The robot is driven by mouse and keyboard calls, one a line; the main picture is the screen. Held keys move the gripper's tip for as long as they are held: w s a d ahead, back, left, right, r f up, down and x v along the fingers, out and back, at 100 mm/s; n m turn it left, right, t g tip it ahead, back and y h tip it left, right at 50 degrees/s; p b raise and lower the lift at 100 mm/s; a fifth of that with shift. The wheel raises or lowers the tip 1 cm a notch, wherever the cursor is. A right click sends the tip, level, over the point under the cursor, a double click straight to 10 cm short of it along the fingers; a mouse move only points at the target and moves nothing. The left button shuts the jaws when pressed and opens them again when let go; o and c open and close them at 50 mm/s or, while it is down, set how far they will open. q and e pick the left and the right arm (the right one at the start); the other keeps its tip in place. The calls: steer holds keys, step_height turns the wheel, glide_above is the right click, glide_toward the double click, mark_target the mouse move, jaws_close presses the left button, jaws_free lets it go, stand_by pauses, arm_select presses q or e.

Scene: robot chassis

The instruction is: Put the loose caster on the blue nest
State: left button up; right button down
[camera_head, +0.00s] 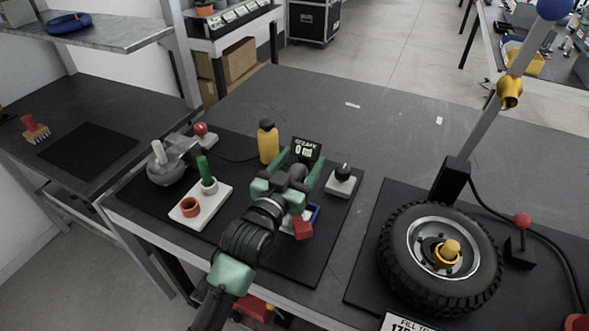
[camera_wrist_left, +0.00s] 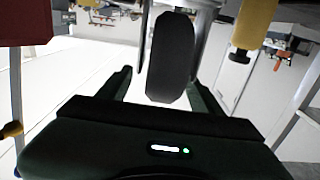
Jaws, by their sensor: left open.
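My left gripper (camera_head: 294,174) is over the black mat, its fingers apart. In the left wrist view, the caster (camera_wrist_left: 171,58) shows as a dark wheel in a grey fork between the two open fingers. Whether a finger touches it cannot be told. In the head view, the caster is mostly hidden by the gripper. A blue-edged piece (camera_head: 315,213), which looks like the blue nest, shows beside the gripper, largely covered by my arm and a red block (camera_head: 302,228). My right gripper is not in view.
A yellow bottle (camera_head: 268,142) and a small display (camera_head: 306,148) stand behind the gripper. A black-knobbed block (camera_head: 341,181) is to its right. A white tray (camera_head: 201,208) with pots and a grey clamp-like object (camera_head: 168,163) are to the left. A large tyre (camera_head: 440,258) lies at right.

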arm_select(q)
steer(key=v, duration=1.2)
steer(key=shift+b, duration=0.45)
steer(key=shift+r, duration=0.1)
